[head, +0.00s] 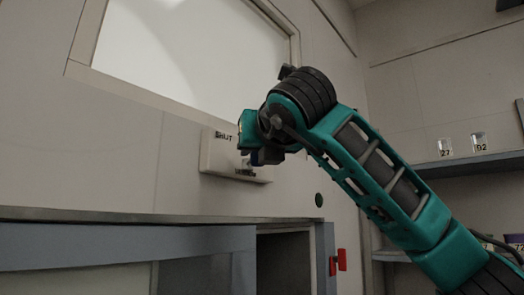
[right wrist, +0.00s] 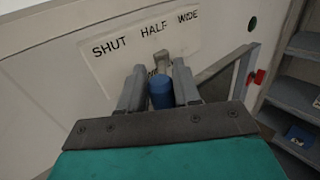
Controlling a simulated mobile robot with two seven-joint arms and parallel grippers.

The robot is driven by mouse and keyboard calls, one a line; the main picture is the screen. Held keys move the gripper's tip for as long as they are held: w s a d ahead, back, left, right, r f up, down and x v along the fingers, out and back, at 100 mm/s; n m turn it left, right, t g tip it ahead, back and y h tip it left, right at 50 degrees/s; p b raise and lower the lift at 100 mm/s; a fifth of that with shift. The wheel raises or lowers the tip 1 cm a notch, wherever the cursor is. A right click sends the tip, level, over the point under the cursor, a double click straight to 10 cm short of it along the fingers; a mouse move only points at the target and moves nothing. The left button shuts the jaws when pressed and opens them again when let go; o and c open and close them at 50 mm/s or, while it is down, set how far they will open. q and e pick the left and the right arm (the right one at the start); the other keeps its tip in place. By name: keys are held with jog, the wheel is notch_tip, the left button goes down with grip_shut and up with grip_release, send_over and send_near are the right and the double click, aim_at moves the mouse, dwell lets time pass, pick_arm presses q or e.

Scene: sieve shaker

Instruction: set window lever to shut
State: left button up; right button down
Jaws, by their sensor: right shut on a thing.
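The plate reads SHUT, HALF and WIDE from left to right. The lever stands below HALF. My right gripper (right wrist: 160,84) has one finger on each side of the blue handle and is shut on it. In the head view my right gripper (head: 257,157) is at the plate and hides most of the lever and lettering; only SHUT can be read. My left gripper is not in view.
A framed window (head: 195,50) is above the plate. Below is a grey cabinet (head: 120,245) with an open bay. A red fitting (head: 338,262) and a dark green button (head: 319,200) are right of it. Shelves at the right hold containers marked 27 (head: 445,147) and 92 (head: 479,142).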

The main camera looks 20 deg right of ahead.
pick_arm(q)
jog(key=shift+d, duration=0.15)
pick_arm(e)
jog(key=shift+a+m+h, duration=0.35)
jog(key=shift+m+h, duration=0.05)
jog(key=shift+h, duration=0.2)
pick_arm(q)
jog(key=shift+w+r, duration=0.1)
pick_arm(e)
jog(key=c, duration=0.9)
grip_release()
jog(key=shift+s+a+b, duration=0.1)
jog(key=shift+s+b, duration=0.2)
jog(key=shift+s, duration=0.2)
pick_arm(q)
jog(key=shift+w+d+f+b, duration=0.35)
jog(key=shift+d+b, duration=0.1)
jog(key=shift+b, duration=0.55)
pick_arm(e)
jog(key=s+a, duration=0.1)
jog(key=s, duration=1)
jog(key=shift+s, duration=0.4)
